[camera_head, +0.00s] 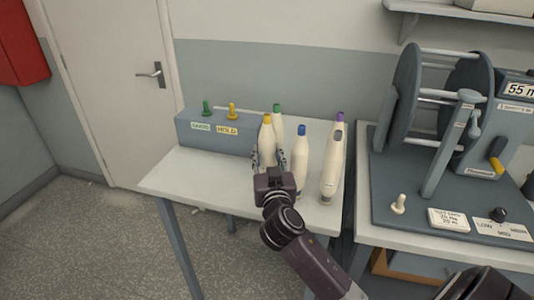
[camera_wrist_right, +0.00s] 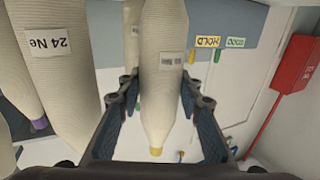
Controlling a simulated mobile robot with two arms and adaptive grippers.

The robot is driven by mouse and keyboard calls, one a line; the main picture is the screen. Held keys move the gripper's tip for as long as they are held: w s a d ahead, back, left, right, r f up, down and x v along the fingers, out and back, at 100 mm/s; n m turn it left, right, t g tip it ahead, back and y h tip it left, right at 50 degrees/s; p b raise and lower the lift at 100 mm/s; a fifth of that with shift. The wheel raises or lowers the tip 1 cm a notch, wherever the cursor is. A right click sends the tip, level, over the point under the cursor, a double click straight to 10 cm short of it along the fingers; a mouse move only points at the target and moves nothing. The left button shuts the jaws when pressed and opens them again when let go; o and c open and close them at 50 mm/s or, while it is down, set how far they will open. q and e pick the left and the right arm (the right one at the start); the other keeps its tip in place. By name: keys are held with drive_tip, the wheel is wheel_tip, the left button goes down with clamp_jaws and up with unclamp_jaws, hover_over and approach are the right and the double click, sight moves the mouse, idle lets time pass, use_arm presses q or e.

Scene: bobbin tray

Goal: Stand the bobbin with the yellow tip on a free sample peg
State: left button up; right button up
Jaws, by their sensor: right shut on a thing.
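The bobbin with the yellow tip (camera_head: 266,138) is cream-coloured and upright over the white table, among other bobbins. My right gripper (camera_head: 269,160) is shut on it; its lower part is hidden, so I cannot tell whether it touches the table. In the right wrist view the yellow-tipped bobbin (camera_wrist_right: 162,75) lies between the two fingers of the gripper (camera_wrist_right: 160,105). A grey block (camera_head: 215,135) at the back left carries a green peg (camera_head: 206,108) labelled GOOD and a yellow peg (camera_head: 232,111) labelled HOLD. A small cream peg (camera_head: 398,203) stands bare on the right bench. My left gripper is out of view.
A green-tipped bobbin (camera_head: 278,122) is close behind the held one. Blue-tipped (camera_head: 301,160) and purple-tipped (camera_head: 334,165) bobbins stand to its right. A reel machine (camera_head: 425,100) occupies the right bench. The white table's front left (camera_head: 185,172) is clear.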

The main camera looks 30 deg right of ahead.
drive_tip(key=shift+f+b, duration=0.85)
drive_tip(key=shift+f, duration=0.15)
drive_tip(key=o, duration=1.3)
drive_tip(key=shift+r, duration=0.1)
drive_tip(key=v, duration=1.2)
drive_tip(key=shift+s, duration=0.1)
